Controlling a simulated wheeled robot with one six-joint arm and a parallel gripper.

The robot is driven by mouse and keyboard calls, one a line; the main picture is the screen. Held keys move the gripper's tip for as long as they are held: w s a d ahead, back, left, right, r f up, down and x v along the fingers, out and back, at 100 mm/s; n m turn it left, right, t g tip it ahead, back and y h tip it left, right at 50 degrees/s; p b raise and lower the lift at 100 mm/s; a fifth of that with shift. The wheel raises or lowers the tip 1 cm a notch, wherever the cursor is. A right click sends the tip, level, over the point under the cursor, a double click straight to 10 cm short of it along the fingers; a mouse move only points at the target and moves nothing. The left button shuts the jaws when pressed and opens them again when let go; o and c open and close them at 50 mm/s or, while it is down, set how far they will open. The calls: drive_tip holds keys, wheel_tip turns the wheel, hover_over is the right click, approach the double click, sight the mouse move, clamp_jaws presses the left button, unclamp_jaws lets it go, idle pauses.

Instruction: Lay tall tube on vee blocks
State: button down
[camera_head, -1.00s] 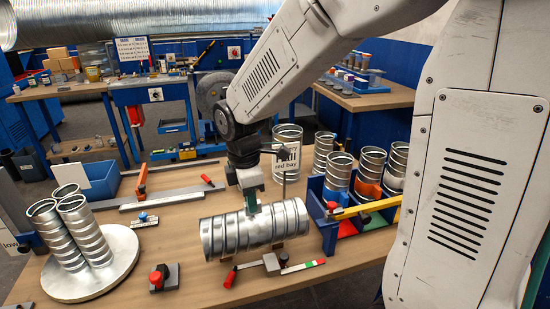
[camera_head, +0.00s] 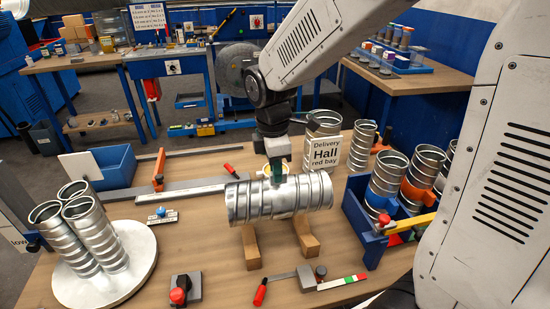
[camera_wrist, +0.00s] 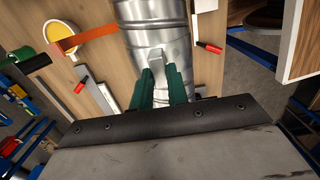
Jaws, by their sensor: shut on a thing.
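The silver spiral tube (camera_head: 280,198) lies level, left to right, in my gripper (camera_head: 277,175). My gripper is shut on its upper side near the middle; green fingers grip it in the wrist view too (camera_wrist: 162,72). Two wooden vee blocks, left (camera_head: 251,249) and right (camera_head: 306,238), stand on the bench below and in front of the tube. Their far ends are hidden behind it. I cannot tell whether the tube touches them or hangs above. In the wrist view the tube (camera_wrist: 152,28) runs up out of the picture.
Several upright tubes stand on a round plate (camera_head: 138,277) at left. A blue rack (camera_head: 356,210) with tubes stands at right. A red-handled tool (camera_head: 285,282) and red-knobbed clamp (camera_head: 184,289) lie in front.

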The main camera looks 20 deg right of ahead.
sight(276, 186)
drive_tip(key=shift+w+a, duration=0.15)
drive_tip(key=shift+a, duration=0.05)
drive_tip(key=shift+d, duration=0.3)
drive_tip(key=shift+d+f, duration=0.1)
drive_tip(key=shift+f, duration=5.8)
drive_tip(key=c, duration=1.3)
unclamp_jaws()
drive_tip(key=r, duration=0.8)
drive_tip(key=shift+a, duration=0.25)
drive_tip(key=shift+f, duration=0.1)
